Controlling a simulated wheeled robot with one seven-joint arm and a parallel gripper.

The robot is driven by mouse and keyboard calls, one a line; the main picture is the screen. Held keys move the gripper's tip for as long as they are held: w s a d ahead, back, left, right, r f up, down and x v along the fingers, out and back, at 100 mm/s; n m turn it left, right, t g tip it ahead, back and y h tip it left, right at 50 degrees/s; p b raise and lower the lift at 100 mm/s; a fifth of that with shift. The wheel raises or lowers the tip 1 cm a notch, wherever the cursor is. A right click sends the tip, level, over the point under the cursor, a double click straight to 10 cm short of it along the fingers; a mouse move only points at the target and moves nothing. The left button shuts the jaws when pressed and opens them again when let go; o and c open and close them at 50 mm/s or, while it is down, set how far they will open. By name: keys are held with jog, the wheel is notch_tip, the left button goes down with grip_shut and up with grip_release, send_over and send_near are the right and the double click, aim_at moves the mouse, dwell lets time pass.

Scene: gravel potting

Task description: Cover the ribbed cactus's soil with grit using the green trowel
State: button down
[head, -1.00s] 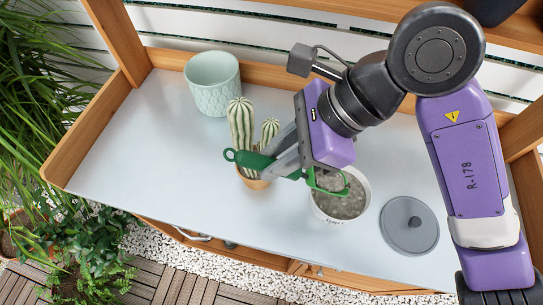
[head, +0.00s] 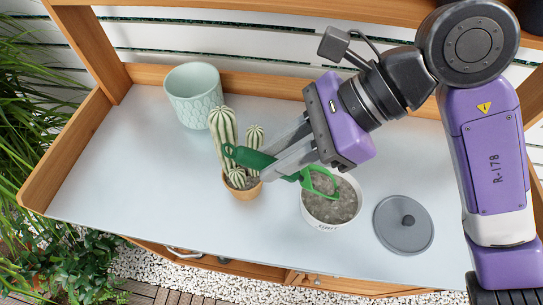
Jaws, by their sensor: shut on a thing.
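The ribbed cactus (head: 224,128) has several pale-striped columns and stands upright in a small terracotta pot (head: 243,192) left of centre. The green trowel (head: 249,157) lies across my gripper, its looped handle end in front of the cactus. My gripper (head: 268,165) is shut on the trowel's handle. The trowel's green scoop (head: 321,182) is over the white grit pot (head: 329,223), which holds grey grit (head: 333,207). I cannot tell whether the scoop touches the grit or carries any. The cactus's soil is mostly hidden by the stems and gripper.
A pale green embossed pot (head: 195,96) stands at the back left. A grey round lid (head: 403,225) with a knob lies right of the grit pot. The bench top (head: 120,165) is clear at the left, and a wooden edge (head: 62,150) borders it.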

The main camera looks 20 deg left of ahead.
jog(key=shift+w+d+r+g+y+b, duration=0.25)
jog(key=shift+w+d+r+y+b, duration=0.15)
jog(key=shift+d+b, duration=0.1)
jog(key=shift+w+d+r+g+y+b, duration=0.25)
jog(key=shift+d+r+y+b, duration=0.15)
jog(key=shift+d+b, duration=0.1)
jog(key=shift+a, duration=0.1)
jog(key=s+a+f+t+h+b, duration=0.4)
jog(key=a+f+h+b, duration=0.1)
jog(key=f, duration=0.3)
jog(key=shift+a+f+h, duration=0.35)
jog(key=shift+a+h, duration=0.4)
jog(key=shift+h, duration=0.15)
jog(key=shift+s, duration=0.1)
jog(key=shift+r+p, duration=0.85)
jog(key=shift+r, duration=1.15)
